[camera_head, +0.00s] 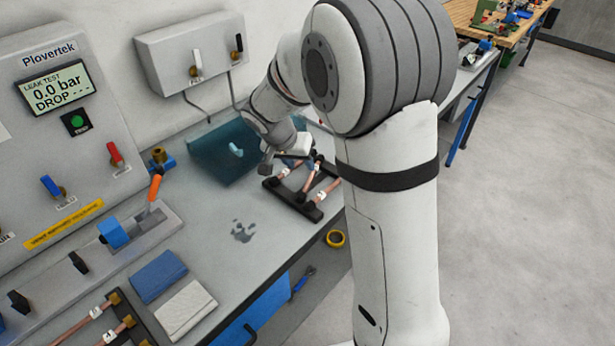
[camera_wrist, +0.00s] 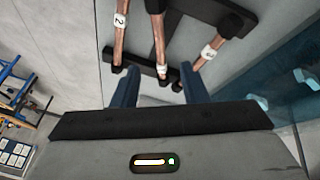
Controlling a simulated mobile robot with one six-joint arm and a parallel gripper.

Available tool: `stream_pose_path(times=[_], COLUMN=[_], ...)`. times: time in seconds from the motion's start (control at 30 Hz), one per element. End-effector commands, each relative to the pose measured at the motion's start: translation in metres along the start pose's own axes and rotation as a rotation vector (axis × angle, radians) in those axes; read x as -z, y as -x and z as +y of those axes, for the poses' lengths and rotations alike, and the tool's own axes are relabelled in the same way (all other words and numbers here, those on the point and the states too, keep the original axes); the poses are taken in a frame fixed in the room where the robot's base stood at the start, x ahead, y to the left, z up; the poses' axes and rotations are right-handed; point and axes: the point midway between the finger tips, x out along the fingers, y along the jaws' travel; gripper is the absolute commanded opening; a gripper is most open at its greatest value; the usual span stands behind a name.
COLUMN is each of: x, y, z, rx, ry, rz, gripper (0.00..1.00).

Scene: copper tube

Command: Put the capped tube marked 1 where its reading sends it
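A black rack (camera_head: 290,199) holding several copper tubes stands on the bench beyond the grey stain. It also shows in the wrist view (camera_wrist: 213,14), with three tubes. The left tube (camera_wrist: 120,40) has a white tag that reads 2. The middle tube (camera_wrist: 159,35) has a tag too small to read. The right tube (camera_wrist: 223,30) has a tag that looks like 3. My gripper (camera_wrist: 160,78) is open and empty at the near end of the rack, its fingers on either side of the middle tube's end. In the head view my gripper (camera_head: 292,160) is partly hidden.
The leak tester screen (camera_head: 57,88) reads 0.0 bar, DROP ---. A translucent teal bin (camera_head: 215,160) stands beside the rack. Another tube rack (camera_head: 145,325) is at the lower left, near a blue cloth (camera_head: 158,276) and a white cloth (camera_head: 187,308). An orange-handled lever (camera_head: 155,187) stands up from the test fixture.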

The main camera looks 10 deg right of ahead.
Motion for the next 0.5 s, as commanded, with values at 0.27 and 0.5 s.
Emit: stream_pose_path(times=[0.27, 0.5], x=[-0.002, -0.005], y=[-0.031, -0.065], z=[0.002, 0.001], rx=[-0.002, -0.002], ry=[0.0, 0.001], rz=[-0.005, -0.005], gripper=[0.4, 0.4])
